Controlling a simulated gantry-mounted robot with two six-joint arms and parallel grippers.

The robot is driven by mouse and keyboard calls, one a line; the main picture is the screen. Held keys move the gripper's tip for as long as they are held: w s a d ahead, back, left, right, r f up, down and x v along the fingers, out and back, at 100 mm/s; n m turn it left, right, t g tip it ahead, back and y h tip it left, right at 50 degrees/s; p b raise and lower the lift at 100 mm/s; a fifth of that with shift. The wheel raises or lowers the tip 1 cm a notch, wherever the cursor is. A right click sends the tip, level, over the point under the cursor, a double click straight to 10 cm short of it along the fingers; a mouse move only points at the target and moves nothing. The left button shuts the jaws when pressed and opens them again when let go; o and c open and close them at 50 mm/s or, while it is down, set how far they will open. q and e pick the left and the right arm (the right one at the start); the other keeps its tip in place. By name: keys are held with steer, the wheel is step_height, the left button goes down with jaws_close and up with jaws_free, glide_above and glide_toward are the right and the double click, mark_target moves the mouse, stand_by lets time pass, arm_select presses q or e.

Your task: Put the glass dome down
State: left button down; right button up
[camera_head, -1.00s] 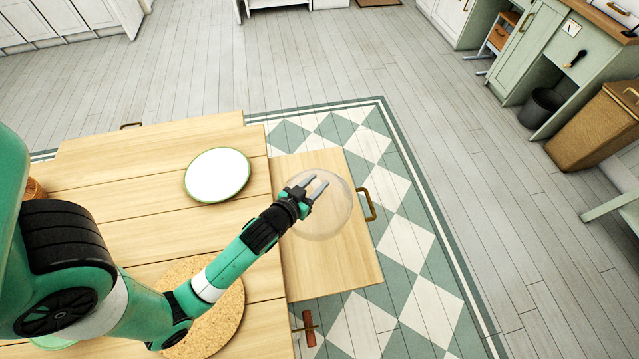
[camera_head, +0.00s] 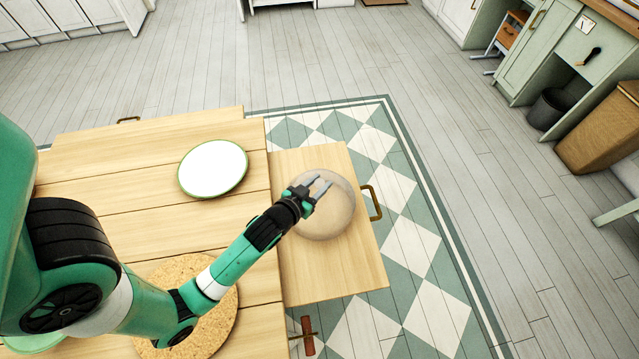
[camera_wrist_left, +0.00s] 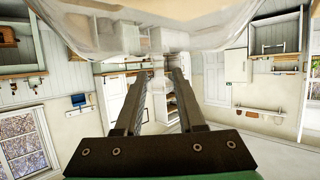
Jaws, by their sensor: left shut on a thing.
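The clear glass dome (camera_head: 335,222) is at my left gripper (camera_head: 319,187), over the pull-out wooden leaf (camera_head: 350,275) at the right side of the table. My left gripper is shut on the dome at its top, where a small knob shows between the fingers in the left wrist view (camera_wrist_left: 159,88). The dome's see-through wall (camera_wrist_left: 120,30) fills the top of that view. I cannot tell whether the dome's rim touches the leaf. My right gripper is not in view.
A white plate with a green rim (camera_head: 213,168) lies on the wooden table (camera_head: 100,160). A round cork mat (camera_head: 215,325) lies partly under my left arm. The leaf has a brass handle (camera_head: 373,203) on its right edge. The leaf around the dome is clear.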

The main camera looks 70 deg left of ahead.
arm_select(q)
steer(key=c, duration=0.5)
jaws_free()
steer(key=shift+f, duration=0.1)
steer(key=shift+s+d+r+p, duration=0.1)
steer(key=shift+s+r+p, duration=0.05)
steer(key=shift+r+p, duration=0.15)
steer(key=p+v, duration=0.1)
steer(key=v, duration=1)
steer(key=shift+s+d+r, duration=0.1)
steer(key=shift+s+d, duration=0.1)
